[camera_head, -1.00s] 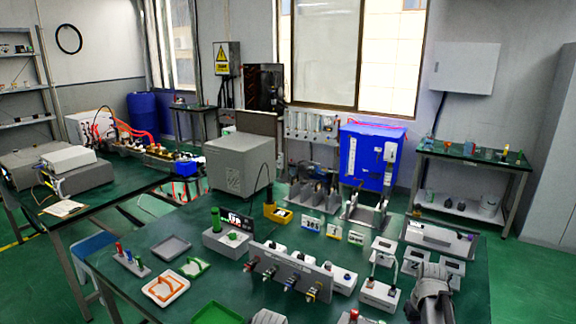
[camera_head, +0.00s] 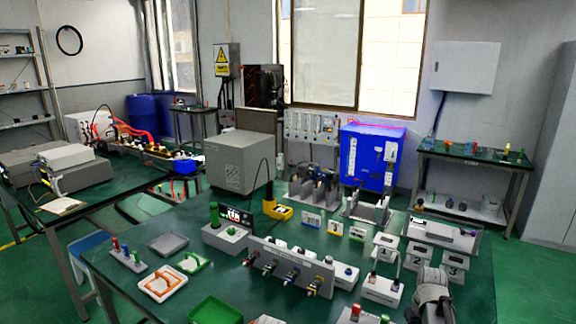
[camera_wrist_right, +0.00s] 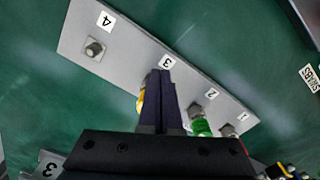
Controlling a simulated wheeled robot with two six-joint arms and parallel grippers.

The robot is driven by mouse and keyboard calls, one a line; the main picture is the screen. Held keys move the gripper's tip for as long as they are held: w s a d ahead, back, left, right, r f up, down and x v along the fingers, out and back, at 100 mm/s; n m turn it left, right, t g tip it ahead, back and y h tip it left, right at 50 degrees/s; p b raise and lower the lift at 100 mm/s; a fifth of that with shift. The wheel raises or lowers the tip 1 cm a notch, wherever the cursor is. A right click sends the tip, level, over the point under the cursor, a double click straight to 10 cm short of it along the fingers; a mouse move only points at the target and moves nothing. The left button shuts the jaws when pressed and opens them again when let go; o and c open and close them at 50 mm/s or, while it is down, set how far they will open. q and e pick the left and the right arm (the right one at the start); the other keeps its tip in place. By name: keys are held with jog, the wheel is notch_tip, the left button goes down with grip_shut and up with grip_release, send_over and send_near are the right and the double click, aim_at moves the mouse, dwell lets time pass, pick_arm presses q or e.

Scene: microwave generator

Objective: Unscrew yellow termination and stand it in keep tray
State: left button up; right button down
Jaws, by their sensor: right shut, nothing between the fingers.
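In the right wrist view a yellow piece (camera_wrist_right: 140,102), likely the yellow termination, shows at the port labelled 3 on a grey numbered plate (camera_wrist_right: 125,48). My right gripper (camera_wrist_right: 160,76) is shut and empty. Its fingers are in front of the yellow piece and hide most of it; I cannot tell whether they touch it. A green piece (camera_wrist_right: 203,128) sits at port 2, and port 4 shows a bare threaded connector (camera_wrist_right: 95,48). Several trays lie at the left of the bench, including a green tray (camera_head: 196,318); I cannot read which is the keep tray. My left gripper is not in view.
A grey panel with coloured connectors (camera_head: 283,258) stands mid-bench. Boxes numbered 1 to 3 (camera_head: 420,258) stand at the right.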

jog(key=shift+w+d, duration=0.2)
jog(key=shift+w, duration=0.1)
dwell(0.4)
jog(key=shift+d, duration=0.95)
jog(key=shift+s+d, duration=0.1)
dwell(0.4)
jog(key=shift+s+d, duration=0.1)
jog(key=shift+s, duration=0.1)
jog(key=shift+r, duration=0.1)
